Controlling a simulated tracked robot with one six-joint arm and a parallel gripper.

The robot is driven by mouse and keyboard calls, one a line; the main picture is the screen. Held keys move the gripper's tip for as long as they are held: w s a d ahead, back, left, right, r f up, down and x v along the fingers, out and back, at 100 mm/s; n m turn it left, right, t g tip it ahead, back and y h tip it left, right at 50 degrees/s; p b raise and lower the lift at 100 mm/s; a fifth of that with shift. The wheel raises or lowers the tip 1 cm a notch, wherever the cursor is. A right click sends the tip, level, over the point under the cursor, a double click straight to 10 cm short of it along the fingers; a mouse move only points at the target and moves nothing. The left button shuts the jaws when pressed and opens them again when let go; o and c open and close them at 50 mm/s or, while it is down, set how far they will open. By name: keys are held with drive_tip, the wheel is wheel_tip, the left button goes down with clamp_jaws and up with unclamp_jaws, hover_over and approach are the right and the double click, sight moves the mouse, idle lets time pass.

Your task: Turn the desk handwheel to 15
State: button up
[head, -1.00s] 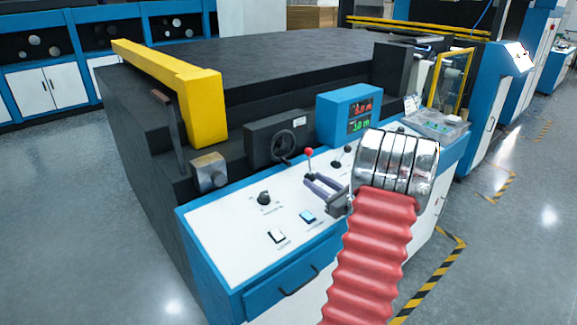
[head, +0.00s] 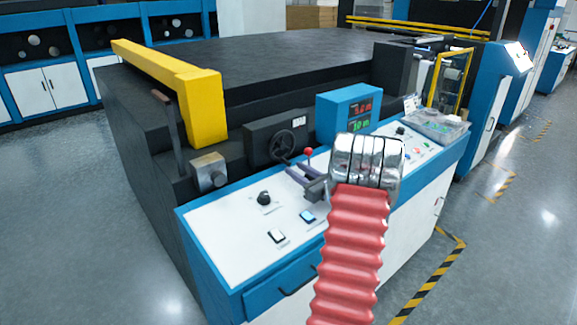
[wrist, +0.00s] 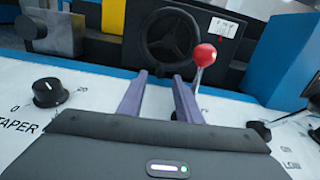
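The black desk handwheel (head: 283,147) is mounted on the front of a dark box on the console. It also shows in the wrist view (wrist: 168,38), upright and facing me, with a small white counter (wrist: 226,28) to its upper right. The counter's digits are too small to read surely. My gripper (head: 290,170) is over the white panel just in front of the wheel. In the wrist view my gripper (wrist: 161,77) has its two purple fingers apart, pointing at the lower part of the wheel. Nothing is between them, and no contact shows.
A red-knobbed lever (wrist: 205,55) stands just right of my fingers. A black taper knob (wrist: 48,92) is at the left on the panel. A blue display box (head: 348,112) stands right of the wheel, and a metal block (head: 209,172) left. A clear tray (head: 437,126) sits further right.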

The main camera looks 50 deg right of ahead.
sight(289, 164)
drive_tip(key=shift+x, duration=2.45)
drive_tip(key=shift+c, duration=0.4)
clamp_jaws()
